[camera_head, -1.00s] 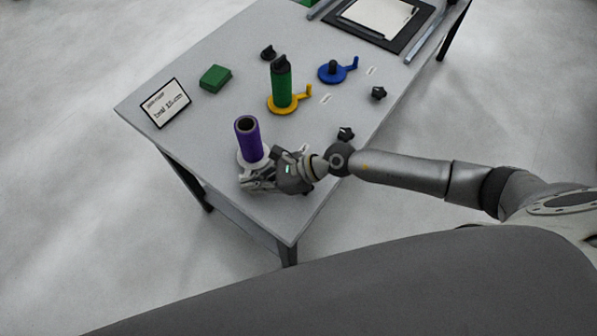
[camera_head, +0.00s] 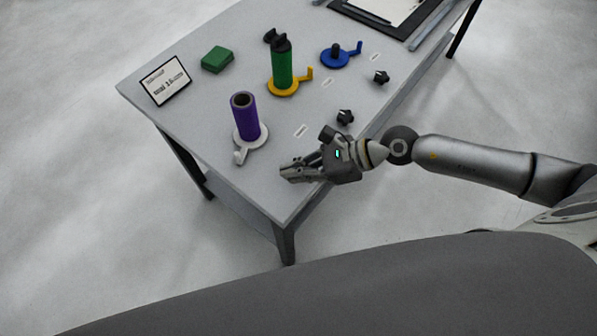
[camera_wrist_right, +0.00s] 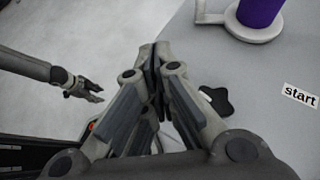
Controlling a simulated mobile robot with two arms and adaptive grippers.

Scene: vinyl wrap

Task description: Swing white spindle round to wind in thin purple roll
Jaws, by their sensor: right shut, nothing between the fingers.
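The purple roll (camera_head: 245,115) stands upright on the white spindle (camera_head: 252,140) near the table's front left. The spindle's white crank handle (camera_head: 240,157) points toward the front edge. In the right wrist view the white spindle (camera_wrist_right: 240,28) and the bottom of the purple roll (camera_wrist_right: 260,12) show at the top right. My right gripper (camera_head: 288,173) is shut and empty, to the right of the handle and apart from it. Its closed fingers (camera_wrist_right: 156,60) fill the middle of the wrist view. My left gripper (camera_wrist_right: 88,88) shows small at the left there, away from the table.
A green roll (camera_head: 282,68) stands on a yellow spindle (camera_head: 290,88); a blue spindle (camera_head: 335,60) is behind it. Black knobs (camera_head: 345,117) (camera_head: 381,77), a green block (camera_head: 216,60) and a sign (camera_head: 166,81) stand around. A "start" label (camera_wrist_right: 300,95) lies beside the white spindle.

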